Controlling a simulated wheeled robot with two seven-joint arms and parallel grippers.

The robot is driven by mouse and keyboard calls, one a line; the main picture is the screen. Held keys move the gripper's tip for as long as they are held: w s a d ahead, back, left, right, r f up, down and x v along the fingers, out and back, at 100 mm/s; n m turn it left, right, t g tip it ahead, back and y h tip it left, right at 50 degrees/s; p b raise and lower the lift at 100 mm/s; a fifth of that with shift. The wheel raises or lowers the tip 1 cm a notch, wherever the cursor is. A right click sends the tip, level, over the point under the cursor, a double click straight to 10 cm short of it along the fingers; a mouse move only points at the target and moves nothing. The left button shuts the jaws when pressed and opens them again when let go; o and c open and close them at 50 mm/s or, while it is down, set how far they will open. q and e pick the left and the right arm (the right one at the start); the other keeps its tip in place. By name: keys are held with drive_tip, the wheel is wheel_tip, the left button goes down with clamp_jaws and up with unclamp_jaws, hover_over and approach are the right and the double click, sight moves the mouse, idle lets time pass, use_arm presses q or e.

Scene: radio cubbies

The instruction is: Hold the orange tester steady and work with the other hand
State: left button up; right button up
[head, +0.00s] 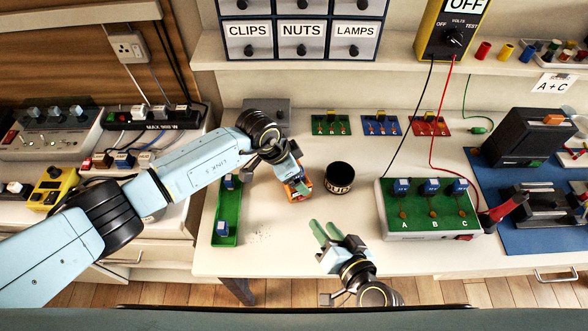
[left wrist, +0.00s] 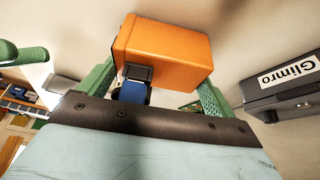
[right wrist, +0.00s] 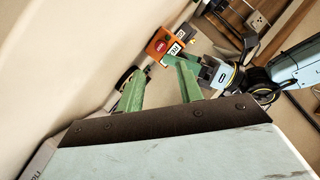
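The orange tester (head: 304,187) is near the middle of the bench, between the green fingers of my left gripper (head: 292,183). In the left wrist view the orange box (left wrist: 165,50) spans between both fingers, with a dark-topped blue part (left wrist: 134,88) on its near side. The right wrist view shows the tester (right wrist: 158,42) with a red face patch and a white label. My right gripper (head: 324,229) is open and empty, in front of the tester and apart from it. Its fingers are spread in the right wrist view (right wrist: 158,80).
A green tray (head: 230,205) with blue-and-white switches lies left of the tester. A black jar (head: 340,178) stands close to its right. A green A-B-C box (head: 395,222) with a red probe (head: 503,211) is farther right. Small coloured boards (head: 381,125) lie behind.

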use_arm(q)
drive_tip(key=c, duration=0.4)
drive_tip(key=shift+c, duration=0.2)
use_arm(e)
clamp_jaws()
idle(1.1)
